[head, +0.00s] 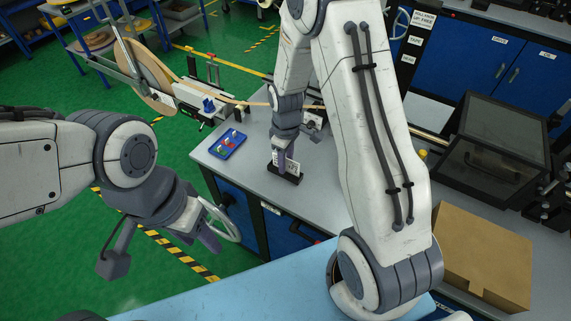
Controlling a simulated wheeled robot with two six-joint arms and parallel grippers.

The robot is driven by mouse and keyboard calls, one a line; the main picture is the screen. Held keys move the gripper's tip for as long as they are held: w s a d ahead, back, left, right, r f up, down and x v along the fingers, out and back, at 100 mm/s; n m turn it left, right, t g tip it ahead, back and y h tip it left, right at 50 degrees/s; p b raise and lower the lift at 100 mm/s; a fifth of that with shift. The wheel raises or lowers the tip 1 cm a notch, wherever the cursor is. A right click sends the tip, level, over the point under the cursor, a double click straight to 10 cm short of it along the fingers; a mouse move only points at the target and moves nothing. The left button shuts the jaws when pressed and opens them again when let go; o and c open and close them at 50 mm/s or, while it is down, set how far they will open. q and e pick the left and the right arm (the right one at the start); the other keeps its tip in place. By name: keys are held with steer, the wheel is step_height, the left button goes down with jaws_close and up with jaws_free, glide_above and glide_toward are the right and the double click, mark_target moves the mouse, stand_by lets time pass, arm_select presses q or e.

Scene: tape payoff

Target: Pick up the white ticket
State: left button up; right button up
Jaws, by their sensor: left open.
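A small white ticket (292,167) with dark print stands upright in a black holder (286,177) on the grey bench. My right gripper (281,158) points down from above, right at the holder, and covers part of the ticket. Its fingers are too small and overlapped to tell whether they are open or shut, or touching the ticket. My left gripper (209,240) is open and empty, low on the left over the green floor, well away from the ticket.
A blue tray (228,144) with small coloured parts lies left of the holder. A tape reel (147,72) stands behind it. A white handwheel (221,219) is close to my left gripper. At the right are a cardboard box (484,256) and a dark lidded case (497,150).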

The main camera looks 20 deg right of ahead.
jaws_close()
steer(key=shift+r, duration=0.1)
